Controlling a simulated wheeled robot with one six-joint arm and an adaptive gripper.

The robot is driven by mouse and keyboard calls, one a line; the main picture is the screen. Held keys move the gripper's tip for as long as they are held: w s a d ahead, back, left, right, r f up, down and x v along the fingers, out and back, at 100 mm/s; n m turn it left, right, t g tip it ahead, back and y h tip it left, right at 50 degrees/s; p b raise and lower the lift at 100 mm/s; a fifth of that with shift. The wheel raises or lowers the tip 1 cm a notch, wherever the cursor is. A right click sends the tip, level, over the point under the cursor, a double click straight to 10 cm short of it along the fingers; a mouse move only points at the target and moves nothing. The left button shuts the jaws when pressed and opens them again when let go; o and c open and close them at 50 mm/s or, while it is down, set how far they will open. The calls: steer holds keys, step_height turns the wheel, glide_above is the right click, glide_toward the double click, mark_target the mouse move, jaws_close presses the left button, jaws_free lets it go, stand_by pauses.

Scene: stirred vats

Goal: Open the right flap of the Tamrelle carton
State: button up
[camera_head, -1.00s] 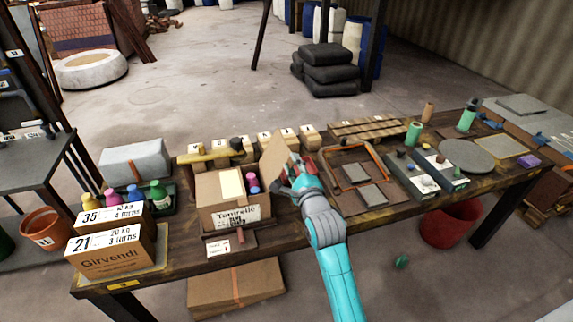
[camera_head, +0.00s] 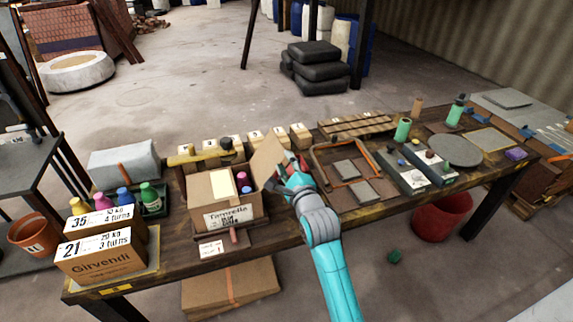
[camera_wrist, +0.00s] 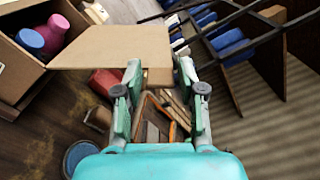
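The Tamrelle carton (camera_head: 238,216) stands on the workbench, its top open, with colored bottles and a pale sheet inside. Its right flap (camera_head: 266,158) stands up and leans outward to the right. My gripper (camera_head: 287,175) is just right of this flap. In the wrist view the flap (camera_wrist: 110,46) reaches from the carton (camera_wrist: 14,68) across to the fingertips. My gripper (camera_wrist: 160,72) has its fingers apart in the wrist view. The flap's end lies at the fingertips; I cannot tell whether they touch it.
Two labelled cartons (camera_head: 100,262) stand at the bench's left end. A yellow-handled tool (camera_head: 198,158) lies behind the Tamrelle carton, near a row of small tagged blocks (camera_head: 255,139). An orange-framed tray (camera_head: 318,163) is right of my gripper. A red bucket (camera_head: 442,216) stands on the floor.

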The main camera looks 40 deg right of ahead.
steer(key=v, duration=1.2)
stand_by(0.4)
steer(key=s+a+f+n+g+y, duration=0.1)
steer(key=s+a+f+n, duration=0.4)
steer(key=s+n, duration=0.25)
steer(key=s+a+f+n+y, duration=0.2)
steer(key=s+a+f+n, duration=0.4)
steer(key=s, duration=0.3)
steer(key=s+a+n+g+y, duration=0.1)
steer(key=s+a+n, duration=0.4)
steer(key=s+n, duration=0.9)
steer(key=s+y, duration=0.1)
steer(key=s, duration=0.4)
steer(key=shift+s+y, duration=0.25)
steer(key=shift+y, duration=0.05)
steer(key=shift+o, duration=0.2)
steer(key=shift+r, duration=0.1)
